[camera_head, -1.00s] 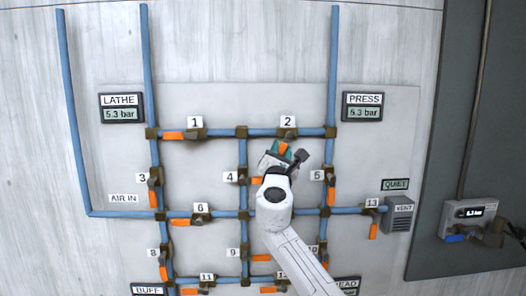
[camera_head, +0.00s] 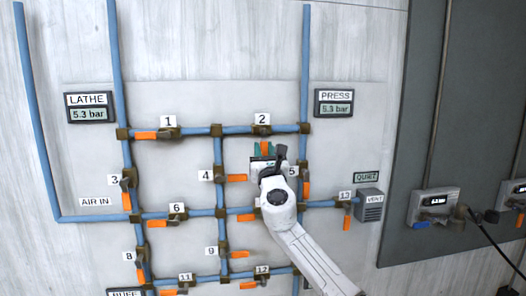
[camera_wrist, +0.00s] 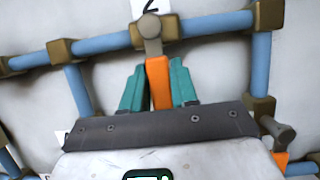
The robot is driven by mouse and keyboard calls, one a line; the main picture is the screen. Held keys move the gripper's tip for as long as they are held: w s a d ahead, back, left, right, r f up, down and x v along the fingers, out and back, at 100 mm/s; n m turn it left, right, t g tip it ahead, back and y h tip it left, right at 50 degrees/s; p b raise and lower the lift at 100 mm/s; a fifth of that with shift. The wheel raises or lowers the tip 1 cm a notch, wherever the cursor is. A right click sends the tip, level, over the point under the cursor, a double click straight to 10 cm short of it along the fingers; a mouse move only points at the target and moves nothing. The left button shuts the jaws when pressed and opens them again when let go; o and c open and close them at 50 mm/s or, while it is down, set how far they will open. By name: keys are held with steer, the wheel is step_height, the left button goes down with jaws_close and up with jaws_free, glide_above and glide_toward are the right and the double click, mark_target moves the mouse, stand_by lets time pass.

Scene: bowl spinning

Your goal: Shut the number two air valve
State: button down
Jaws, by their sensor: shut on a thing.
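The number two valve shows at the top right of the pipe grid, under its label "2" (camera_head: 262,118). In the wrist view its orange handle (camera_wrist: 158,83) points down from the brown valve body (camera_wrist: 152,38), roughly across the blue pipe. My gripper (camera_head: 264,148) is just below the valve in the head view. In the wrist view its teal fingers (camera_wrist: 158,68) stand on either side of the handle, shut on it. My gripper hides part of the handle in the head view.
Valve 1's orange handle (camera_head: 146,135) lies along its pipe to the left. Valve 5's handle (camera_head: 307,188) hangs down close to my wrist. The PRESS (camera_head: 334,103) and LATHE (camera_head: 91,107) displays read 5.3 bar. Grey boxes (camera_head: 434,202) are at the right.

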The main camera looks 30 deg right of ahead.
steer(key=shift+f, duration=0.2)
steer(key=c, duration=1)
jaws_free()
steer(key=shift+r, duration=0.15)
steer(key=shift+o, duration=0.2)
steer(key=v, duration=1)
steer(key=shift+s+p, duration=0.35)
steer(key=shift+p, duration=0.05)
